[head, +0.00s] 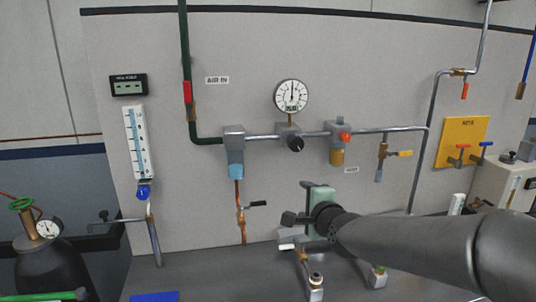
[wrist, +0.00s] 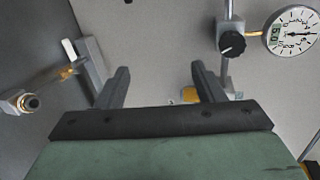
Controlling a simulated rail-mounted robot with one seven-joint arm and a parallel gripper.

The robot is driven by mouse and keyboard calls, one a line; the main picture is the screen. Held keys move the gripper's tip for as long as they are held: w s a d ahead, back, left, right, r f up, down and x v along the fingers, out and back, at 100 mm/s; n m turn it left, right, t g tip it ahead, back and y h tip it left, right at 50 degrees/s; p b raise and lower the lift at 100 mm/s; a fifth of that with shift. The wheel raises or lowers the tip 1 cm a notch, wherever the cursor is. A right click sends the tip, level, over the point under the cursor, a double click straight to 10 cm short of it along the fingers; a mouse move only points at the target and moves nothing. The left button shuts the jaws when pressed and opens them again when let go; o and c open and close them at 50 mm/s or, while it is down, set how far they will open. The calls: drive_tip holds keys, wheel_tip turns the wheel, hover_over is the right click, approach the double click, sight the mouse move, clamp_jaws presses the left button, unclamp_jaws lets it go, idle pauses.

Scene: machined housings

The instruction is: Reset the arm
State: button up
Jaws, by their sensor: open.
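My gripper (head: 296,202) is in front of the grey panel, below the pipe line, in the head view. Its green body and black mounting bar fill the bottom of the wrist view. The two dark fingers of my gripper (wrist: 160,70) stand wide apart there, with nothing between them but the panel behind. My arm reaches in from the right edge of the head view and hides part of the bench and lower panel.
The panel carries a round gauge (head: 291,95), a black knob (head: 295,144) and pipes. A pipe fitting (head: 315,281) stands on the bench (head: 215,275) just below my gripper; it also shows in the wrist view (wrist: 28,103). A dark cylinder (head: 48,265) stands far left.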

drive_tip(key=s+a+f+n+g+h, duration=0.1)
drive_tip(key=s+f+n+g, duration=0.35)
drive_tip(key=f, duration=0.45)
drive_tip(key=s+a+f+n+g+h, duration=0.1)
drive_tip(key=s+f+n+g, duration=0.4)
drive_tip(key=f, duration=0.4)
drive_tip(key=s+d+r+n+g, duration=0.1)
drive_tip(key=s+n+g, duration=0.3)
drive_tip(key=s, duration=1.7)
drive_tip(key=d+n, duration=0.1)
drive_tip(key=n, duration=0.2)
drive_tip(key=shift+r+n+g, duration=0.35)
